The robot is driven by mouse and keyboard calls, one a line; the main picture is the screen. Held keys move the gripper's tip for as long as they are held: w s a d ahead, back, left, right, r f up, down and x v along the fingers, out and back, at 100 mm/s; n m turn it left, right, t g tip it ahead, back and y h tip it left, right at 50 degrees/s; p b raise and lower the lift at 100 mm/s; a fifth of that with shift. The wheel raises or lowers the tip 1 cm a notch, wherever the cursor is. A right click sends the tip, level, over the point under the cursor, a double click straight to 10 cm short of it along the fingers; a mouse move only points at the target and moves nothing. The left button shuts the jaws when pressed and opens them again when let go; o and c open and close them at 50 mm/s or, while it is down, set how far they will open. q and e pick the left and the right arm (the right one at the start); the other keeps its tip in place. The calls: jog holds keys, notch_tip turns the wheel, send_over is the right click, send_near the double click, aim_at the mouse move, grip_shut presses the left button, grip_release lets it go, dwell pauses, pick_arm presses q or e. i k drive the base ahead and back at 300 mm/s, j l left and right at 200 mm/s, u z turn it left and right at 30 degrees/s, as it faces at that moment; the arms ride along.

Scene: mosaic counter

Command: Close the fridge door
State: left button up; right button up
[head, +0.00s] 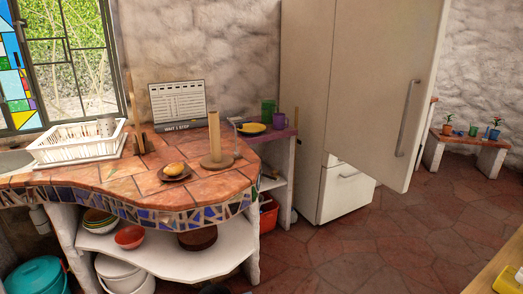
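The white fridge (303,95) stands against the stone wall, right of the counter. Its tall upper door (375,85) stands open, swung out to the right over the floor, with its outer face toward me. A long vertical handle (408,132) is on the door near its right edge. The door hides the inside of the fridge. The lower compartment (345,190) shows below the door and looks shut. Neither of my grippers is in view.
The mosaic counter (200,195) fills the left, with a dish rack (78,143), a plate of food (174,171) and a paper-towel stand (215,150). The stone floor (370,240) before the fridge is clear. A wooden edge (492,275) is at the lower right.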

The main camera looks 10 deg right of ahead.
aim_at(387, 54)
jog(key=i+j+z, duration=0.2)
jog(key=i+z, duration=0.25)
jog(key=i+j+z, duration=0.2)
jog(key=z, duration=0.2)
jog(key=i+j+z, duration=0.5)
jog(key=j, duration=0.2)
jog(key=k, duration=0.1)
